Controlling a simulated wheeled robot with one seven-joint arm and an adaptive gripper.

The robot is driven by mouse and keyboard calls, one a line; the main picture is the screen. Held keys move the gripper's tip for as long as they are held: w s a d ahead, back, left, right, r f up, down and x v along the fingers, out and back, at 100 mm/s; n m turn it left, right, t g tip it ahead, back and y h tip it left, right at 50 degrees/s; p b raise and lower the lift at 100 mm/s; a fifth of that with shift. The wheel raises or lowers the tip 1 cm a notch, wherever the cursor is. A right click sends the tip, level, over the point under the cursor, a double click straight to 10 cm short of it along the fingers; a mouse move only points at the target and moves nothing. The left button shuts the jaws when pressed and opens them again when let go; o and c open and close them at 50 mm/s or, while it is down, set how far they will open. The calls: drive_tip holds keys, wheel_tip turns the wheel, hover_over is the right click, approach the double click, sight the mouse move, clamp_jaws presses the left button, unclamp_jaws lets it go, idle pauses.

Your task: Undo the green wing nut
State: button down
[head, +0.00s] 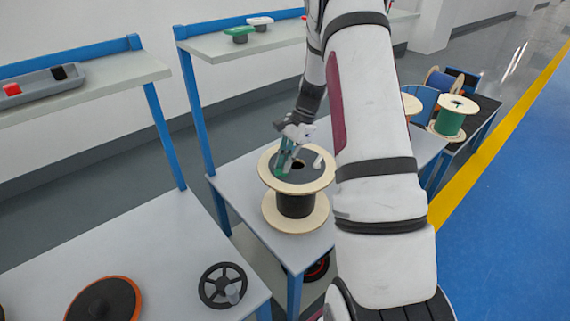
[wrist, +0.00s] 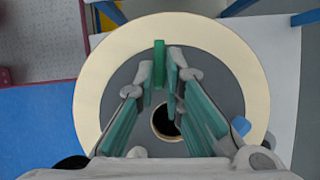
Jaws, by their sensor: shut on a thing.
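The green wing nut (wrist: 159,64) stands upright at the top of the spool's dark grey disc in the wrist view. My gripper (wrist: 160,78) reaches down over the spool with its teal-padded fingers on both sides of the nut, shut on it. In the head view my gripper (head: 284,165) is low over the left part of the spool top, and the nut cannot be told clearly from the teal fingers. The wooden spool (head: 314,184) stands upright on the table, with a dark core, and its central hole (wrist: 166,121) shows below the nut.
A small whitish piece (head: 317,163) and a blue piece (wrist: 241,126) are on the disc. The grey table (head: 234,181) has free room left of the spool. A shelf (head: 212,46) behind holds small green and white pieces. A handwheel (head: 222,285) lies on the nearer table.

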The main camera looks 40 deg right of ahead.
drive_tip(key=n+g, duration=0.1)
drive_tip(key=n, duration=0.1)
drive_tip(key=n+b, duration=0.1)
drive_tip(key=n, duration=0.1)
drive_tip(key=shift+s+f+n+g, duration=0.1)
drive_tip(key=shift+f+n+g, duration=0.2)
drive_tip(key=shift+f+g, duration=0.1)
drive_tip(key=n, duration=0.2)
drive_tip(key=n+g+h, duration=0.1)
drive_tip(key=n, duration=0.1)
drive_tip(key=shift+a+n+g+b, duration=0.1)
drive_tip(key=shift+n+g+b, duration=0.2)
drive_tip(key=shift+b, duration=0.1)
drive_tip(key=n+g+h, duration=0.1)
drive_tip(key=n, duration=0.3)
drive_tip(key=shift+r, duration=0.1)
drive_tip(key=shift+n+g+h, duration=0.3)
drive_tip(key=shift+n+h, duration=0.5)
drive_tip(key=shift+n, duration=1.3)
drive_tip(key=c, duration=1.7)
unclamp_jaws()
drive_tip(key=shift+w, duration=0.2)
drive_tip(key=shift+r, duration=0.1)
